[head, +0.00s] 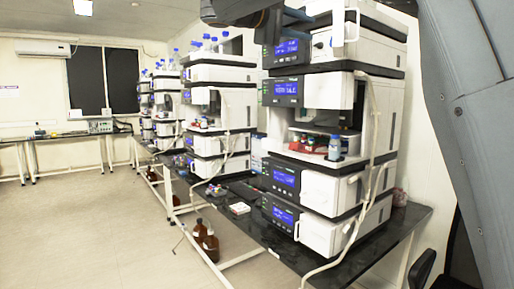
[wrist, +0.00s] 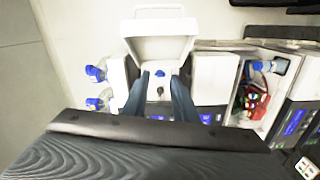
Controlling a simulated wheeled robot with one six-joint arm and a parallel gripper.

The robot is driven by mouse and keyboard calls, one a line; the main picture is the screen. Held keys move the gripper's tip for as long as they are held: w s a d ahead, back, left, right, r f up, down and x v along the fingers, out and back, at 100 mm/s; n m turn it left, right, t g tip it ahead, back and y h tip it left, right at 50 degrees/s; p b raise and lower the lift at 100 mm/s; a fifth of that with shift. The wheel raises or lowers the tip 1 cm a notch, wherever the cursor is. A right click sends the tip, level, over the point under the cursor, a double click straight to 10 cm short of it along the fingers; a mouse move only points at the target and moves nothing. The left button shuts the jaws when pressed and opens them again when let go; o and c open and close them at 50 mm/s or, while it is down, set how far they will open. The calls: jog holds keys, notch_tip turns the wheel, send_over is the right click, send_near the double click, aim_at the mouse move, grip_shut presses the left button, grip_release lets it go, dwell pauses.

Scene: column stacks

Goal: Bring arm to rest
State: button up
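My gripper (wrist: 158,90) shows in the wrist view as two dark bluish fingers spread apart. Between them are the white front of an instrument, a blue cap and a small dark round part. I see nothing held; whether the fingers touch the instrument I cannot tell. A white hinged panel (wrist: 160,48) sticks out just beyond the fingertips. In the head view, dark parts of my arm (head: 240,10) cross the top edge in front of the nearest stack's top unit (head: 318,45), and a larger grey link fills the right side.
The nearest instrument stack (head: 320,190) stands on a black bench (head: 415,215), with an open bay holding a blue-capped bottle (head: 335,148). More stacks (head: 220,120) recede to the left. The floor (head: 90,225) at left is clear.

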jog(key=s+d+f+n+g+y, duration=0.1)
jog(key=d+f+g+y, duration=0.15)
jog(key=f, duration=1.05)
jog(key=s+d+f+g+y, duration=0.1)
jog(key=s+d+f+y, duration=0.15)
jog(key=f, duration=1.05)
jog(key=s+d+f+n+g+y, duration=0.1)
jog(key=d+f+g+y, duration=0.15)
jog(key=f, duration=1.05)
jog(key=s+f+m+g+y, duration=0.4)
jog(key=s+f+m+y, duration=0.3)
jog(key=s+f, duration=1.9)
jog(key=shift+s+a, duration=0.3)
jog(key=shift+f, duration=0.1)
